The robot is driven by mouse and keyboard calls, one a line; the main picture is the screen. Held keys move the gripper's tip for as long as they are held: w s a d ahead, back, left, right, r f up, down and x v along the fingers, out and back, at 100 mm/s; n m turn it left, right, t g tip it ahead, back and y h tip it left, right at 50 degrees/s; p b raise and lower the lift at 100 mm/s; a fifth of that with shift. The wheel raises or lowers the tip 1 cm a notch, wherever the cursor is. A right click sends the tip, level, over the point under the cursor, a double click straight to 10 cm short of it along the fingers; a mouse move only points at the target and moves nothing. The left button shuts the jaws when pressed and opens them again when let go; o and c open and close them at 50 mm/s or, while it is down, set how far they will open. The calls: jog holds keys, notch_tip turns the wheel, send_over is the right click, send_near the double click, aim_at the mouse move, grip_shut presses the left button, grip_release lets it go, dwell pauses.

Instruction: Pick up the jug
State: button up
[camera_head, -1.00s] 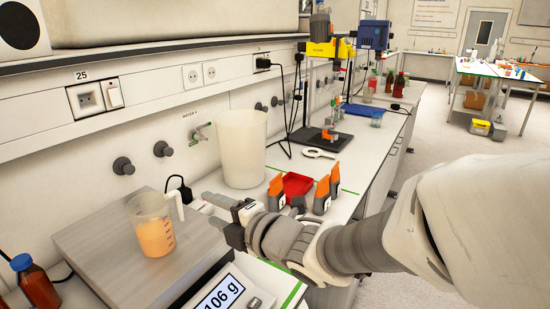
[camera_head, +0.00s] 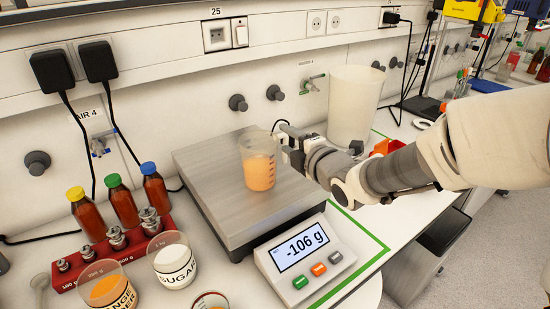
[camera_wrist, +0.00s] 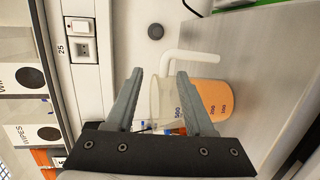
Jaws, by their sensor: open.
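The jug (camera_head: 259,165) is a clear beaker with orange liquid and a handle on its right side. It stands upright on the grey metal plate of the scale (camera_head: 215,195). My gripper (camera_head: 284,143) is open at the jug's handle side, at about rim height. In the wrist view the jug (camera_wrist: 205,100) lies just beyond the spread fingers of my gripper (camera_wrist: 160,74), and its pale handle (camera_wrist: 192,57) crosses past one fingertip. I cannot tell whether a finger touches the handle.
The scale display (camera_head: 301,245) reads -106 g. A red rack (camera_head: 110,250) with metal weights, brown bottles (camera_head: 122,205), an orange powder cup (camera_head: 107,290) and a sugar cup (camera_head: 172,262) stand left and in front. A large white container (camera_head: 352,105) stands behind my gripper.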

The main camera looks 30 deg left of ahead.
aim_at(280, 137)
jog(key=shift+f+p+x, duration=0.15)
jog(key=shift+p+x, duration=0.05)
jog(key=shift+x, duration=1.1)
jog(key=shift+f+p+x, duration=0.15)
jog(key=shift+p+x, duration=0.05)
jog(key=shift+x, duration=1.1)
jog(key=shift+s, duration=0.2)
grip_shut()
jog(key=shift+r, duration=0.1)
